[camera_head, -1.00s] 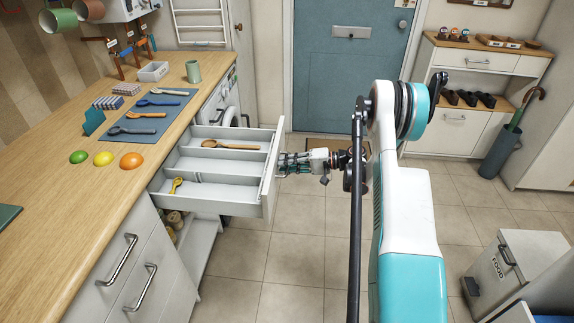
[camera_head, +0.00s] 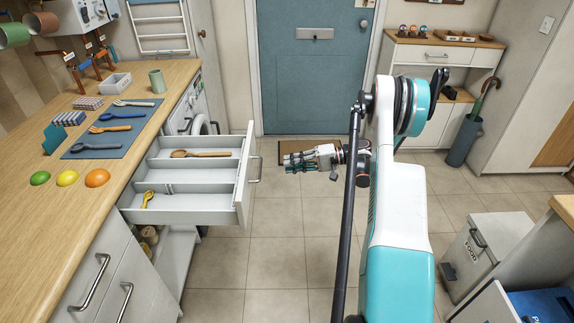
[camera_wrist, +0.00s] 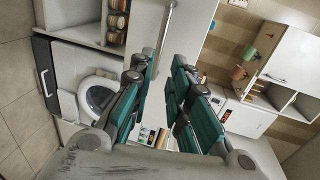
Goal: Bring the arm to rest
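My gripper (camera_head: 299,161) is in mid-air right of the open drawer (camera_head: 190,208), with its fingers pointing left. A visible gap separates it from the drawer's handle (camera_head: 255,170). In the wrist view, the two green-padded fingers (camera_wrist: 161,92) stand apart with nothing between them. My arm runs up and to the right of the gripper. The drawer is pulled out from under the counter. A wooden spoon (camera_head: 200,154) lies in its far compartment and a small yellow spoon (camera_head: 147,199) in a nearer one.
A food bin (camera_head: 485,245) stands on the right. The blue door (camera_head: 315,80) is at the back. The tiled floor (camera_head: 270,245) between drawer and arm is clear.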

